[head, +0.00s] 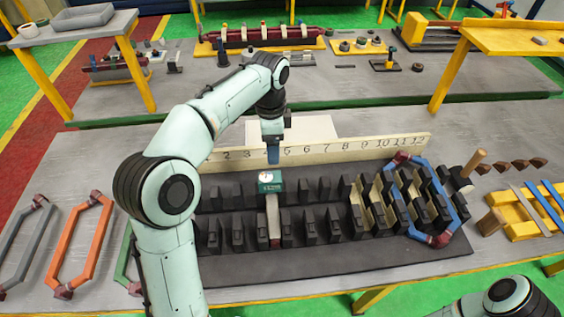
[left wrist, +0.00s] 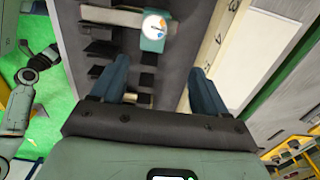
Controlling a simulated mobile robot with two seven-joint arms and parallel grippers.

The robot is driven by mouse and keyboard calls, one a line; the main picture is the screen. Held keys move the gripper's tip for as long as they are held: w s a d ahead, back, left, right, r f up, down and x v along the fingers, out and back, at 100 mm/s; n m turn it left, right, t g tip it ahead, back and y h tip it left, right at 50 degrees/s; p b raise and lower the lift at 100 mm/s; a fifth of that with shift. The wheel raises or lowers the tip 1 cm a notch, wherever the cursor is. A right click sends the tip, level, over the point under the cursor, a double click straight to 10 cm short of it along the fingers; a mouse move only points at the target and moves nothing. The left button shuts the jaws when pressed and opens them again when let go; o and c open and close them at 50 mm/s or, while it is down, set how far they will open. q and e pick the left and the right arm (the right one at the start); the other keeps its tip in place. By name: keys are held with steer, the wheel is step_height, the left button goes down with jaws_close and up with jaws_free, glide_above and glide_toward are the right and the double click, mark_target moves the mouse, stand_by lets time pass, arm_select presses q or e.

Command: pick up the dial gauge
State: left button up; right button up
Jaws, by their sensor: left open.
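The dial gauge (head: 268,181) is a small green block with a round white dial. It sits at the back end of a pale bar (head: 273,215) lying across the black toothed stator (head: 320,250). My left gripper (head: 273,156) is just above and behind the gauge in the head view, pointing down. In the left wrist view the gauge (left wrist: 153,32) shows beyond the two blue fingers (left wrist: 161,82), which are spread apart with nothing between them. The gauge and the fingers look apart. My right gripper is out of view; only part of that arm shows at the lower right.
A numbered board (head: 340,149) stands along the stator's back edge. A blue coil (head: 456,205) with red ends lies over the stator's right part. An orange coil (head: 80,245) and a grey coil (head: 25,240) lie at the left. A yellow rack (head: 525,213) stands at the right.

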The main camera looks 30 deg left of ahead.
mark_target(271, 177)
arm_select(q)
steer(key=f, duration=0.2)
steer(key=f+b, duration=0.1)
steer(key=f, duration=0.2)
steer(key=s+f, duration=0.1)
steer(key=f, duration=0.1)
steer(key=shift+s+f+b, duration=0.1)
steer(key=shift+f+b, duration=0.2)
steer(key=shift+f, duration=0.45)
steer(key=f, duration=0.3)
steer(key=shift+s+f+b, duration=0.2)
steer(key=shift+f+b, duration=0.1)
steer(key=shift+b, duration=0.1)
steer(key=shift+f, duration=0.55)
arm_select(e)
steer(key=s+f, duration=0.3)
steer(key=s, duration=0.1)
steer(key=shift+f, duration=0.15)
arm_select(q)
steer(key=c, duration=1)
